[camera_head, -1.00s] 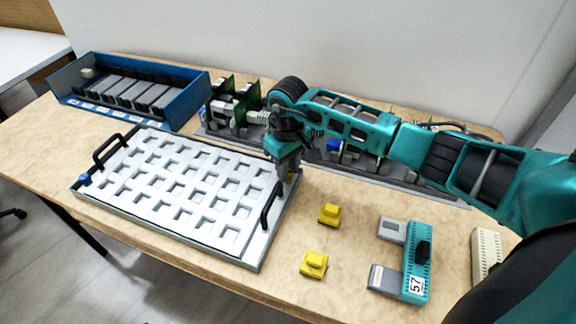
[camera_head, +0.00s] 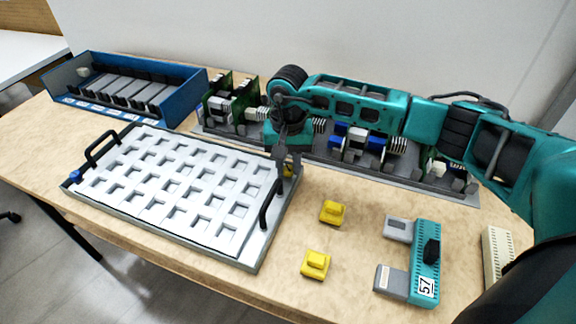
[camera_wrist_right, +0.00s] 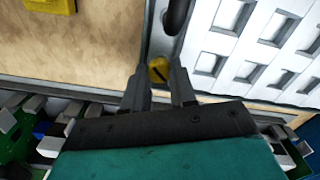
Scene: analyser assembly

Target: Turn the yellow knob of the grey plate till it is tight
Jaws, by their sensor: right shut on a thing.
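The grey plate (camera_head: 262,238) lies on the table at left centre, with a white grid of square pockets and a black handle at each end. Its yellow knob (camera_wrist_right: 158,70) sits at the far right corner, near the right-hand handle. In the wrist view the knob shows between the fingertips, with a dark slot across its top. My right gripper (camera_wrist_right: 160,80) points down over that corner and is shut on the knob. In the head view the fingers (camera_head: 287,168) partly hide the knob. A blue knob (camera_head: 75,176) is at the plate's left corner. My left gripper is out of view.
Two loose yellow parts (camera_head: 332,212) (camera_head: 316,264) lie right of the plate. A teal module marked 57 (camera_head: 424,262) stands farther right. A rack of boards (camera_head: 412,180) lies behind, close to my gripper. A blue bin (camera_head: 188,103) is at the back left.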

